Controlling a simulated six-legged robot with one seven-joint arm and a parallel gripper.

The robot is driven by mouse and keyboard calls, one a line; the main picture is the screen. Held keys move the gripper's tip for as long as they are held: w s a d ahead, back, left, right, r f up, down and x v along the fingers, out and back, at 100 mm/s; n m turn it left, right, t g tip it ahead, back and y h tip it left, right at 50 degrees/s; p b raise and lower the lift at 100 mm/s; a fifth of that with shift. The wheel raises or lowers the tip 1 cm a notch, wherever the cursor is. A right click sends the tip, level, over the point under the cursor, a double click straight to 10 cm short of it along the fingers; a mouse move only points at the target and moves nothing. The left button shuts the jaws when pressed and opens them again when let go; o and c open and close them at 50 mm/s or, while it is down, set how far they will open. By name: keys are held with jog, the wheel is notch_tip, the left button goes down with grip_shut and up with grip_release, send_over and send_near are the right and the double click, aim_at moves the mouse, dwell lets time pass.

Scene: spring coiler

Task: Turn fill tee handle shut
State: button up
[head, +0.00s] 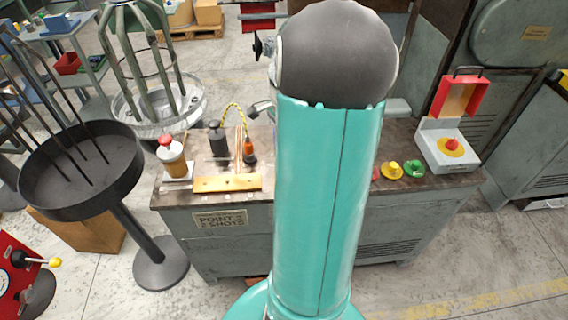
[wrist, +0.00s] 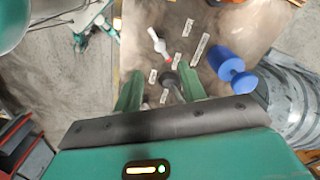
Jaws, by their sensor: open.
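In the wrist view my gripper (wrist: 160,88) is open, its two green fingers pointing at a worn brown surface with small white labels. A dark handle with a rounded end (wrist: 171,79) shows between the fingertips, nearer the right one; whether a finger touches it I cannot tell. Beyond it lies a white lever with a red end (wrist: 158,43). Which of these is the fill tee handle I cannot tell, as the labels are too small to read. In the head view my teal arm hides the middle of the bench, and my gripper is not visible.
A blue spool-shaped part (wrist: 230,66) stands right of my fingers, with a ribbed grey cylinder (wrist: 295,105) beyond it. In the head view the bench (head: 232,220) carries a red-capped jar (head: 172,155), yellow and green knobs (head: 402,170) and an open red-lidded box (head: 450,142).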

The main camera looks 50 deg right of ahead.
notch_tip(320, 180, down, 11)
jog(key=shift+r, duration=0.15)
grip_shut()
